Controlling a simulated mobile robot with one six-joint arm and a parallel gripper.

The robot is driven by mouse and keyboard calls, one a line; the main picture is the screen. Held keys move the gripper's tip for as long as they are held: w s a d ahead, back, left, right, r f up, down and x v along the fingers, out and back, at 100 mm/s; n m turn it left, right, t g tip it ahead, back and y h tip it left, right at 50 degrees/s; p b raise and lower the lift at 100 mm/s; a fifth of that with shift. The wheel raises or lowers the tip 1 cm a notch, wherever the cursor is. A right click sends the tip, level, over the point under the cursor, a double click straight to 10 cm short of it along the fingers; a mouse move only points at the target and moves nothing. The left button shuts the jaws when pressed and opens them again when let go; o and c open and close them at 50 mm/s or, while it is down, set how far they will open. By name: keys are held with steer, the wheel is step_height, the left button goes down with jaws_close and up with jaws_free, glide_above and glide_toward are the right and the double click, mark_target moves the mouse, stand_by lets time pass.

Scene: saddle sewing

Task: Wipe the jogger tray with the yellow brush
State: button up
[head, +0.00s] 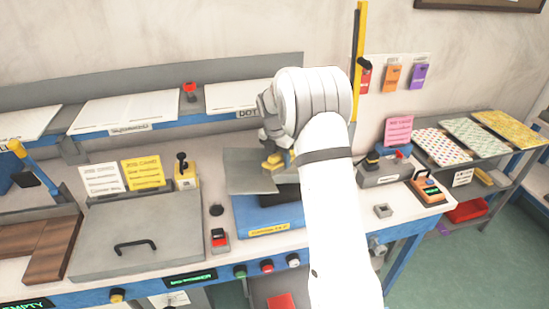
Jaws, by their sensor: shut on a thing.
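The jogger tray (247,184) is a grey plate on a blue base in the middle of the bench, with a yellow label on its front. My gripper (274,157) is over the back part of the tray. It is shut on the yellow brush (274,162), of which only a small yellow part shows. The brush is at or just above the tray surface; I cannot tell if it touches. My arm hides the right side of the tray and part of the gripper.
Left of the tray stand a grey lidded box (130,225) with a black handle, a yellow lever unit (186,176) and a small red-topped switch (220,240). To the right are a grey device (383,170) and an orange meter (428,188). A paper shelf (135,108) runs behind.

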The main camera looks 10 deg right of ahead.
steer(key=shift+s+d+f+p, duration=0.1)
steer(key=shift+d+f+p, duration=0.05)
steer(key=shift+d, duration=1)
steer(key=shift+w+d+f+p, duration=0.1)
steer(key=shift+d+f+p, duration=0.1)
steer(key=shift+d, duration=0.95)
steer(key=shift+s+d+f+p, duration=0.1)
steer(key=shift+d+p, duration=0.05)
steer(key=shift+d, duration=1)
steer(key=shift+f, duration=0.15)
steer(key=shift+s+a, duration=0.1)
steer(key=shift+a, duration=1.75)
steer(key=shift+a+r+p, duration=0.2)
steer(key=shift+a+p, duration=0.05)
steer(key=shift+a, duration=0.6)
steer(key=shift+a+r+p, duration=0.15)
steer(key=shift+a+p, duration=0.05)
steer(key=shift+a, duration=0.6)
steer(key=shift+w+a+r+p, duration=0.1)
steer(key=shift+a+r+p, duration=0.2)
steer(key=shift+a, duration=0.8)
steer(key=shift+w+a+r+p, duration=0.15)
steer(key=shift+a+r+p, duration=0.1)
steer(key=shift+a, duration=0.8)
steer(key=shift+w+a+r+p, duration=0.1)
steer(key=shift+a+r+p, duration=0.15)
steer(key=shift+a, duration=0.85)
